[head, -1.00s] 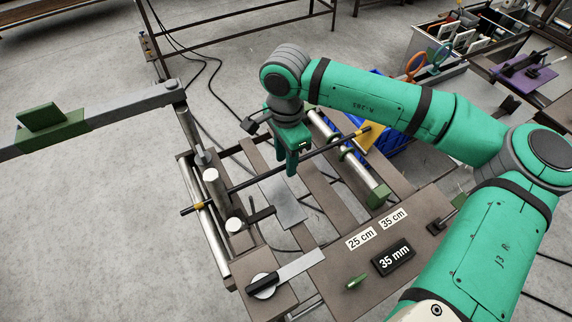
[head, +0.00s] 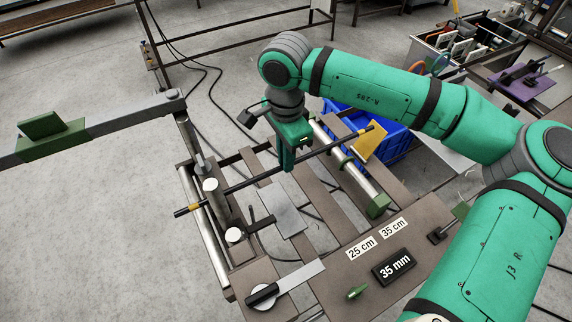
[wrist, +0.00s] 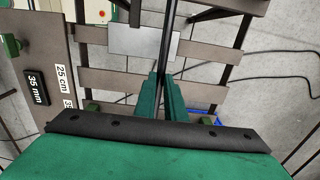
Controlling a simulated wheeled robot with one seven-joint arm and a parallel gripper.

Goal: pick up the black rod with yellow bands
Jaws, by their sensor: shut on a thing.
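The black rod with yellow bands (head: 241,183) runs diagonally over the frame of the bench in the head view, with a yellow band near each end. My gripper (head: 287,163) points down around the middle of the rod and is shut on it. In the wrist view the rod (wrist: 168,38) runs away from between the two green fingers (wrist: 162,88). The rod's lower left end lies beside the upright steel posts. The exact contact between fingers and rod is partly hidden by the fingers.
Steel posts (head: 211,190) stand near the rod's left end. A yellow plate (head: 369,142) and a blue crate (head: 398,138) are by its right end. A lever (head: 284,284), length labels and a "35 mm" block (head: 393,267) sit on the near bench plate. A long bar (head: 90,130) reaches in from the left.

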